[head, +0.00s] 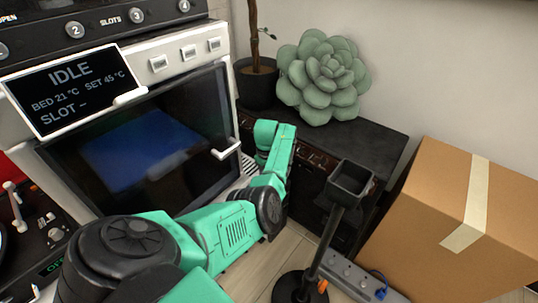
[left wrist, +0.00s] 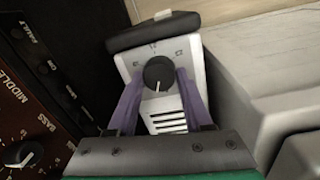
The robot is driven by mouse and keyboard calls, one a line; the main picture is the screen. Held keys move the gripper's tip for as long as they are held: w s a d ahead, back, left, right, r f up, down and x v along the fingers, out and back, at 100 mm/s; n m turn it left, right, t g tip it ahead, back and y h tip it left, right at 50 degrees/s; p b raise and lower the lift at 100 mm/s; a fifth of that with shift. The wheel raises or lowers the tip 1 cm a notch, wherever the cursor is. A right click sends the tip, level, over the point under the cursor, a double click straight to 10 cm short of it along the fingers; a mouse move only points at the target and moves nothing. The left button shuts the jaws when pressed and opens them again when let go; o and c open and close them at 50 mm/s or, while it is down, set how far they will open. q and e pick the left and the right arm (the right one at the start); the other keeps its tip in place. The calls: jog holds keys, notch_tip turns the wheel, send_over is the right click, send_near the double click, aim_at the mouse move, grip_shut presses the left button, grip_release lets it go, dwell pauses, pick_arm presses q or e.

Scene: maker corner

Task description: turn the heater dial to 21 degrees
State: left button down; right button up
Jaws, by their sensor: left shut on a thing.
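The heater (left wrist: 143,65) is a white box with a dark top and dark slots, seen in the left wrist view. Its round black dial (left wrist: 160,72) is on the front face. A white pointer line on the dial points toward the bottom of that view, slightly left. Small marks around the dial are too small to read. My left gripper (left wrist: 159,84) is shut on the dial, one purple finger on each side. In the head view my left arm reaches toward the dark cabinet, and the dial and fingertips are hidden. My right gripper is not in view.
A printer-like machine with a screen (head: 70,88) reading IDLE stands at left. A black cabinet (head: 365,138) bears a green succulent (head: 322,75) and a potted trunk (head: 256,84). A cardboard box (head: 440,200), a black stand (head: 330,235) and a power strip (head: 350,272) are at right.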

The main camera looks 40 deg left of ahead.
pick_arm(q)
jog(key=shift+r+m+p, duration=0.2)
jog(key=shift+m+p, duration=0.1)
jog(key=shift+m, duration=0.1)
jog(key=m+p, duration=0.2)
jog(key=m, duration=0.2)
jog(key=shift+a+f+p, duration=0.1)
jog(key=shift+p, duration=0.2)
jog(key=m, duration=0.5)
jog(key=shift+w+f+m, duration=0.1)
jog(key=shift+f+m, duration=0.05)
jog(key=shift+m, duration=1.95)
jog(key=shift+g, duration=0.3)
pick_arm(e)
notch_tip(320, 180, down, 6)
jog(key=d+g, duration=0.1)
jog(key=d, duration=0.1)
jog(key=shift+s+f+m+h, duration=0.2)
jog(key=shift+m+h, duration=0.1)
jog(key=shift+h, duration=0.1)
pick_arm(q)
jog(key=shift+m, duration=0.3)
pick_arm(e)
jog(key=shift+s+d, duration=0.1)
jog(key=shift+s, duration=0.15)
